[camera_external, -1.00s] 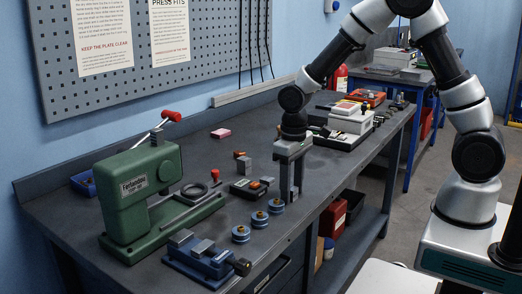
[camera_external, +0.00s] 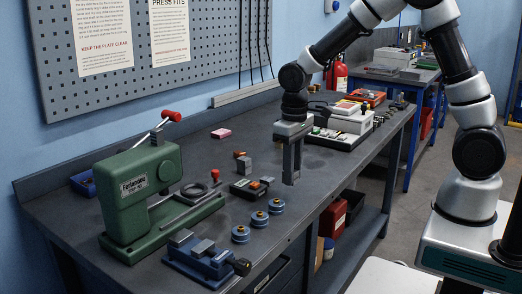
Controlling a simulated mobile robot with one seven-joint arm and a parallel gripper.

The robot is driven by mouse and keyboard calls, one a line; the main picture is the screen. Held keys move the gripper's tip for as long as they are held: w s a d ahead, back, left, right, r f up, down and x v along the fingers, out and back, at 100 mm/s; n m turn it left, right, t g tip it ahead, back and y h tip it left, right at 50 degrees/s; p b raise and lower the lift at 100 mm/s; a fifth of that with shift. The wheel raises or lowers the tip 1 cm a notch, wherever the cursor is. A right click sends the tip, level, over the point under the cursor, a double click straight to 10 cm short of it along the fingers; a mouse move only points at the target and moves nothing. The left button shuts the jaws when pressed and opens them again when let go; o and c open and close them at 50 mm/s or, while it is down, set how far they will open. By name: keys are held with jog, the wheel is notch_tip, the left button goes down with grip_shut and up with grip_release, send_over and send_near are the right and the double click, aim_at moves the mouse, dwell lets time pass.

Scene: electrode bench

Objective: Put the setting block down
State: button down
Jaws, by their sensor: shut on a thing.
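My gripper (camera_external: 291,180) points straight down over the front part of the dark bench (camera_external: 320,180), right of the blue-rimmed discs. Its fingers look close together, shut on the setting block. The block is small and mostly hidden between the fingers, so its shape does not show clearly. I cannot tell whether the fingertips or the block touch the bench top.
A green press (camera_external: 145,195) stands at the left, with a blue fixture (camera_external: 205,260) in front. Several blue discs (camera_external: 240,234) and a dark holder with orange parts (camera_external: 250,187) lie left of my gripper.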

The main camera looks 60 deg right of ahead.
jog(key=r, duration=0.4)
jog(key=shift+w+d+r, duration=0.2)
jog(key=shift+w+r, duration=0.05)
jog(key=w+d, duration=0.9)
jog(key=d, duration=0.4)
jog(key=f, duration=0.3)
jog(key=shift+w+d+f+b, duration=0.25)
jog(key=shift+d+f+b, duration=0.05)
jog(key=shift+f+b, duration=0.1)
jog(key=shift+f, duration=2.65)
jog(key=shift+f+b, duration=0.1)
jog(key=shift+b, duration=0.2)
jog(key=shift+f, duration=0.15)
jog(key=c, duration=1.5)
grip_release()
